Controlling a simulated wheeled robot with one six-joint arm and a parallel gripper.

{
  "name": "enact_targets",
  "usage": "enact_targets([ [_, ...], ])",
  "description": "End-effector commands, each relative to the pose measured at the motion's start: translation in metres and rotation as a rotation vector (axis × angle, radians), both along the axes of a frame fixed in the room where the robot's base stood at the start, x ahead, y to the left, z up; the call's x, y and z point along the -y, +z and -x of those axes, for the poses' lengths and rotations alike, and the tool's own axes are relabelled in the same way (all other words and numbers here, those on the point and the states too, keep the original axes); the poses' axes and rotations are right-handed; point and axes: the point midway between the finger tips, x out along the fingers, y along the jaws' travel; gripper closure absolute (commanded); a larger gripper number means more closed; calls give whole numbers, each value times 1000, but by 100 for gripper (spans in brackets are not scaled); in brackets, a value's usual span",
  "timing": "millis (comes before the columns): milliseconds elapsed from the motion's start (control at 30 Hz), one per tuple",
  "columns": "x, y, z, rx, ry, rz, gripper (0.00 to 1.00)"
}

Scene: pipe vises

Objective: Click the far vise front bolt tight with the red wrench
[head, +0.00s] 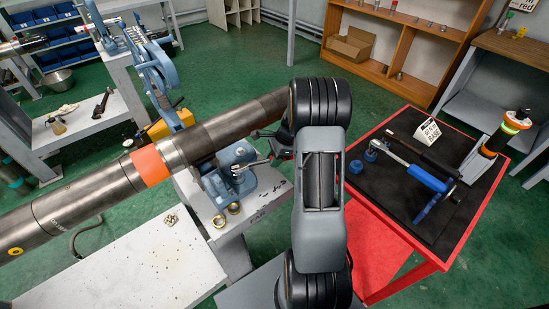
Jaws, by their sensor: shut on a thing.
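My gripper (281,147) is small and dark, mostly hidden behind my own arm link, beside the blue vise in the middle. It is shut on the red wrench (286,156), of which only a little red shows; its head is hard to make out. This blue vise (238,172) sits on a pale stand under the long grey pipe (100,182), with a silvery bolt or lever end near my gripper. Another blue vise (156,70) stands farther back at the upper left. I cannot tell whether the wrench touches a bolt.
The pipe has an orange band (150,166). Brass rings (219,221) lie on the stand. Green floor is open behind.

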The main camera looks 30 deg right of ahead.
Motion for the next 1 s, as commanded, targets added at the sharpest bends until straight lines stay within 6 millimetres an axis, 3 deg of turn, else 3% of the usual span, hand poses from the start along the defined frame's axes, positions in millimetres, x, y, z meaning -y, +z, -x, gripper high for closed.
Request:
enact_targets([
  [1000, 0, -13, 0, 1, 0, 0, 100],
])
